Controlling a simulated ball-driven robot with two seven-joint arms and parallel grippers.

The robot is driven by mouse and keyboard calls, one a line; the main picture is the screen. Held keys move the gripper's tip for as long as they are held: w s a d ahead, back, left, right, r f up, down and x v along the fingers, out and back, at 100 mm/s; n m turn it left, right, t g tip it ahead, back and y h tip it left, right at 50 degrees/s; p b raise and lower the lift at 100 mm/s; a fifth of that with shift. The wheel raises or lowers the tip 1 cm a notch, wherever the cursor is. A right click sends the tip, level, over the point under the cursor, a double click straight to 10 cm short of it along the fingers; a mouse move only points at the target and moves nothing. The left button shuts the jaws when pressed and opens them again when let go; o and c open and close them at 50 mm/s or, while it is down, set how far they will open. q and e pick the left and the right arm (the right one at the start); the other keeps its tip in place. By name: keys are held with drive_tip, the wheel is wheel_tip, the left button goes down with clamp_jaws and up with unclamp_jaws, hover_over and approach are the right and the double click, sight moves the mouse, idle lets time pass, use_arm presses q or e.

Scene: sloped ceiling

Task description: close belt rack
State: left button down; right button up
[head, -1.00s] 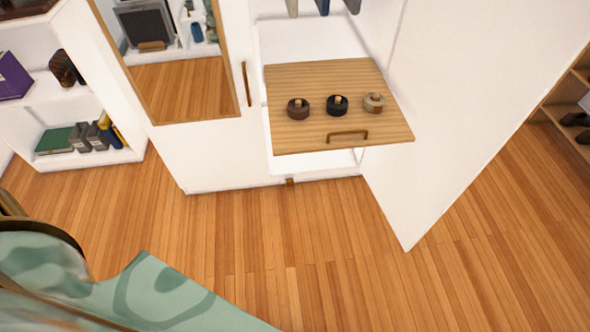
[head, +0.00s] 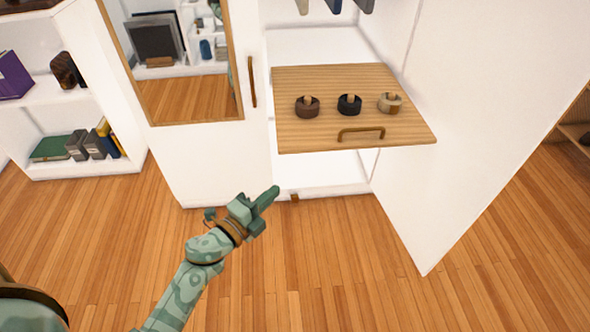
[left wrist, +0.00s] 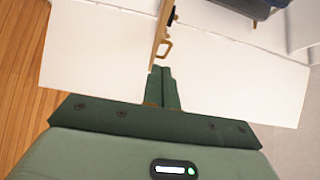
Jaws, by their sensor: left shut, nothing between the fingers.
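The belt rack (head: 330,85) is a light wooden pull-out board with several rolled belts on it, a dark brown one (head: 307,107), a black one (head: 349,105) and a pale one (head: 390,103). It sticks out of the open wardrobe. Its bronze handle (head: 361,134) is on the front part. My left gripper (head: 272,194) is shut and empty, below and to the left of the rack, apart from it. In the left wrist view the shut fingers (left wrist: 161,88) point toward the rack's edge and handle (left wrist: 165,50). My right gripper is not in view.
An open white wardrobe door (head: 450,130) stands to the right of the rack. A closed mirrored door (head: 185,95) with a bronze handle (head: 252,82) is to the left. A white shelf (head: 95,165) with books stands further left. The wooden floor in front is clear.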

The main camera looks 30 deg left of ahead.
use_arm(q)
drive_tip(key=b, duration=0.2)
approach(304, 150)
drive_tip(key=w+d, duration=0.2)
drive_tip(key=d, duration=0.1)
drive_tip(key=w, duration=0.1)
drive_tip(key=w+a, duration=0.1)
drive_tip(key=w, duration=0.1)
drive_tip(key=shift+f+b, duration=0.2)
drive_tip(key=shift+b, duration=0.2)
drive_tip(key=shift+w+a+r, duration=0.1)
drive_tip(key=shift+w+a, duration=0.25)
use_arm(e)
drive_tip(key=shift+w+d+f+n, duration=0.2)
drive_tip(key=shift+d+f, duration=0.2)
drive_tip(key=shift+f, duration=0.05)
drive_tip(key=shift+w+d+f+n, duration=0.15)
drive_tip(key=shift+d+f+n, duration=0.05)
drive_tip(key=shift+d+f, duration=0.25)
use_arm(q)
drive_tip(key=shift+w, duration=0.1)
